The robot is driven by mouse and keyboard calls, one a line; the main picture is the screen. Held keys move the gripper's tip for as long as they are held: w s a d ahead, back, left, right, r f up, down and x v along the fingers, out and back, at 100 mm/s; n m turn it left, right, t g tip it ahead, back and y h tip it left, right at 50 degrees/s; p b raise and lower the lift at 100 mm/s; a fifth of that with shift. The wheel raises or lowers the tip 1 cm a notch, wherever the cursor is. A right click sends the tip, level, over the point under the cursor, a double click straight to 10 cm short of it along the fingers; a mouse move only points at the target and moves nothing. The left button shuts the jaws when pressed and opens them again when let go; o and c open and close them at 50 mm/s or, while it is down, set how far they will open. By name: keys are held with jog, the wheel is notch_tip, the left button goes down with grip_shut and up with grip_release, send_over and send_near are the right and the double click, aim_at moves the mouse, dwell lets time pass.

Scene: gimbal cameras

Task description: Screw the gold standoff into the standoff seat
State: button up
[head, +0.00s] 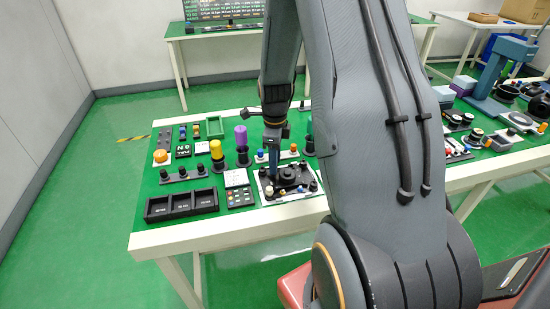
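My gripper (273,172) points down over a light square board with dark round parts (290,176) near the front right of the green-topped table. The fingers look narrow and close together at this size, and I cannot tell whether they hold anything. The standoff seat cannot be made out; my gripper and the dark parts cover some of the board.
Left of the board are a button panel (240,197), a black three-bin tray (181,205) and a yellow cylinder (216,149). My arm hides the table's right part. A second table stands at right.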

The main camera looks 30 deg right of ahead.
grip_shut()
jog(key=m, duration=0.4)
jog(key=shift+m, duration=0.4)
jog(key=shift+p, duration=0.35)
jog(key=shift+m, duration=0.7)
jog(key=c, duration=0.5)
grip_release()
jog(key=shift+m, duration=0.5)
jog(key=shift+c, duration=0.2)
jog(key=o, duration=0.5)
jog(key=shift+f, duration=0.1)
